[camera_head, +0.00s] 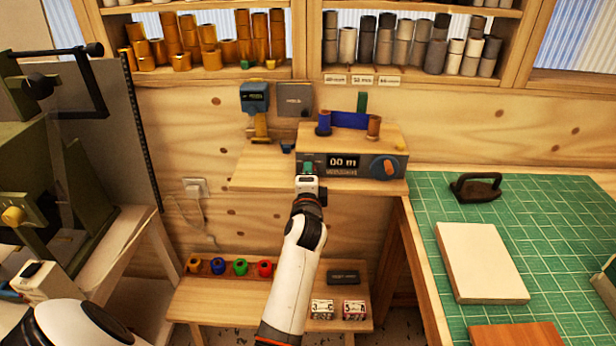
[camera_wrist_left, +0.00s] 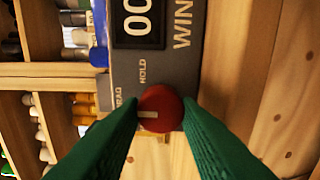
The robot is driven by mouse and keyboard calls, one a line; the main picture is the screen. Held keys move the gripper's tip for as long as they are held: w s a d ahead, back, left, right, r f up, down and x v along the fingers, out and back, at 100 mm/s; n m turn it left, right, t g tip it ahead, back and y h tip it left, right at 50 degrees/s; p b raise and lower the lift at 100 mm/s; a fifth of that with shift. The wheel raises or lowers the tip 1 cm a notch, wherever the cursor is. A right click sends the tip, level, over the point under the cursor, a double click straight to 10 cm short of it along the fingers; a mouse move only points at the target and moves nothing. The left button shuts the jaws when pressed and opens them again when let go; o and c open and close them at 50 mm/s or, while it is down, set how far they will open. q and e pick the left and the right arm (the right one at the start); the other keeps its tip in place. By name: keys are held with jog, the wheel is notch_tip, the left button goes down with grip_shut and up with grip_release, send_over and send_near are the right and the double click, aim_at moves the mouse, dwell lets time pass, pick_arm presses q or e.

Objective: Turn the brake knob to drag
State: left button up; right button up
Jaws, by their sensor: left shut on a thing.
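The red brake knob (camera_wrist_left: 162,106) sits on the grey winder panel (camera_wrist_left: 195,70) in the left wrist view. My left gripper (camera_wrist_left: 161,103) has one green finger on each side of the knob and is shut on it. The knob's pale pointer mark lies toward the picture's left, roughly toward the partly hidden DRAG label (camera_wrist_left: 119,98). The HOLD label (camera_wrist_left: 143,70) is above. In the head view, my left gripper (camera_head: 308,170) is at the left end of the winder (camera_head: 345,174) and hides the knob. My right gripper is not in view.
Shelves of rolls (camera_head: 400,45) are above.

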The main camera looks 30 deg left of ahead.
pick_arm(q)
jog(key=shift+r, duration=0.15)
dwell(0.3)
jog(key=o, duration=1)
jog(key=shift+c, duration=0.2)
jog(key=shift+f, duration=0.2)
